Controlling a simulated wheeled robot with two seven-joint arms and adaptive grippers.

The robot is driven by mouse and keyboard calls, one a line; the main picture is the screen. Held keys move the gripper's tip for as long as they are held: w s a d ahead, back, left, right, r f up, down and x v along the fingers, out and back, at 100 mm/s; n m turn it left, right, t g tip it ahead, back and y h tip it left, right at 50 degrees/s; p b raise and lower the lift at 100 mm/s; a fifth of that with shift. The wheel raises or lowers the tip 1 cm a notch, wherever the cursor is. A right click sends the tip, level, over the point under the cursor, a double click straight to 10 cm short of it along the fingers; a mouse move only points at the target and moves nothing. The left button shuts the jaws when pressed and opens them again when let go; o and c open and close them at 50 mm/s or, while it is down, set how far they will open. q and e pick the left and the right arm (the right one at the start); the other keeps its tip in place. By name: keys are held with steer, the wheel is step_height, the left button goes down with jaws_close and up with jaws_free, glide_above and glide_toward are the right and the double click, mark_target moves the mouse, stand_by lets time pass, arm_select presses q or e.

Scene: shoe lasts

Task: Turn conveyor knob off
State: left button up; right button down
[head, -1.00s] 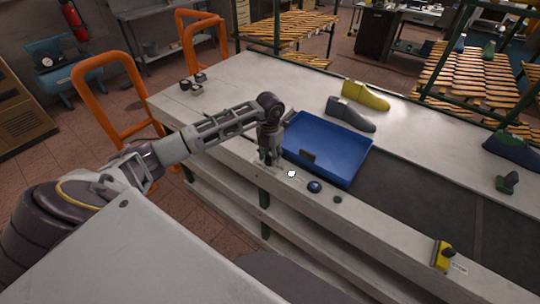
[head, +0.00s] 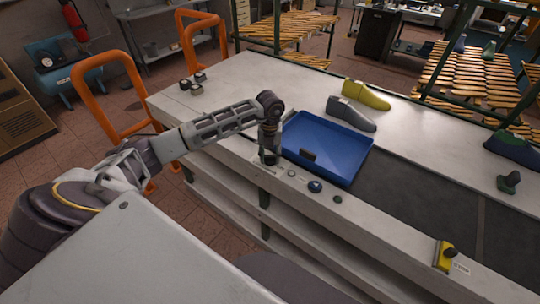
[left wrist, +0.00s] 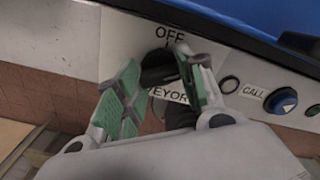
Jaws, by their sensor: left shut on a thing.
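The conveyor knob (left wrist: 158,70) is black and sits on the pale panel at the table's front edge, under a printed "OFF". A partly covered label below it reads "...EYOR". My left gripper (left wrist: 157,60) has its green-padded fingers on either side of the knob and is shut on it. In the head view my left gripper (head: 268,157) points down at the panel and hides the knob. The knob's exact pointing direction is hard to tell. My right gripper is not in view.
Right of the knob are an unlit round lamp (left wrist: 229,84) and a blue button (left wrist: 281,101) by the word "CALL". A blue tray (head: 332,145) stands close behind the gripper. Grey (head: 350,114) and yellow (head: 366,95) shoe lasts lie behind it. A yellow box (head: 443,255) sits further right.

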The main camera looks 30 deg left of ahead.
mark_target(270, 156)
arm_select(q)
steer(key=n, duration=1.1)
steer(key=shift+r, duration=0.1)
steer(key=shift+w+n, duration=0.1)
steer(key=shift+n, duration=0.3)
stand_by(0.3)
steer(key=o, duration=1)
steer(key=shift+r, duration=5.95)
steer(key=shift+d, duration=0.1)
